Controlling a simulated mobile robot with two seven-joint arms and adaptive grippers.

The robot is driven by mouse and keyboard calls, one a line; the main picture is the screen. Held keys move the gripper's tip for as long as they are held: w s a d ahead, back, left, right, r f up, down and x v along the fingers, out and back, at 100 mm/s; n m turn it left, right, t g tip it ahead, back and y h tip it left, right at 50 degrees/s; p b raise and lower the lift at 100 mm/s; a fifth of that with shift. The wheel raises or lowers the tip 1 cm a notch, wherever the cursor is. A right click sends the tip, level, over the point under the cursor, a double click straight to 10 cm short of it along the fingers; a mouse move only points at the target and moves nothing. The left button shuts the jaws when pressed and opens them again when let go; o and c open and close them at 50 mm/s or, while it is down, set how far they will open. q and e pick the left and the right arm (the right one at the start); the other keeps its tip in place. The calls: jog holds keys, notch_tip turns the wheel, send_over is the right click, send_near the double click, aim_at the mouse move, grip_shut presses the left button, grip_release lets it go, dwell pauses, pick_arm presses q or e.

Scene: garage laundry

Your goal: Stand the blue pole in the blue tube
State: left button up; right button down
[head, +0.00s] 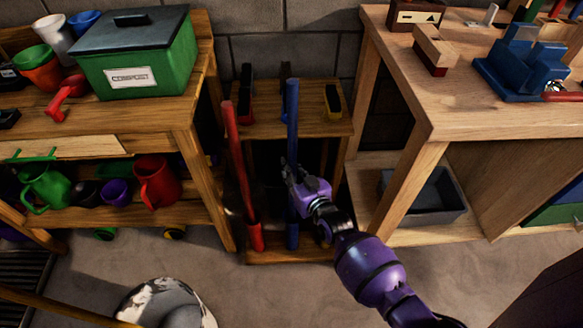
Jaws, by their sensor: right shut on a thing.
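The blue pole (292,112) stands upright in the middle of the head view, in front of a small wooden stand. My right gripper (291,178), purple, is shut on the pole partway along its length and hides part of it. The blue tube (292,236) is upright at the bottom front of the stand, directly below the gripper and in line with the pole. I cannot tell whether the pole's lower end is inside the tube or just above it. My left gripper is not in view.
A red pole (238,160) leans in a red tube (256,237) just left of the blue one. Grey floor lies in front.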

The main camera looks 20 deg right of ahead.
jog(key=shift+f+b, duration=1.6)
jog(key=shift+f, duration=0.6)
jog(key=c, duration=1.5)
grip_release()
jog(key=shift+r, duration=0.15)
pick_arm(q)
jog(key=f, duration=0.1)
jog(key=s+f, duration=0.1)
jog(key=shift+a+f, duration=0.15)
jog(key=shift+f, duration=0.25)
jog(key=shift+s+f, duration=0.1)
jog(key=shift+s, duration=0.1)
pick_arm(e)
jog(key=v, duration=0.8)
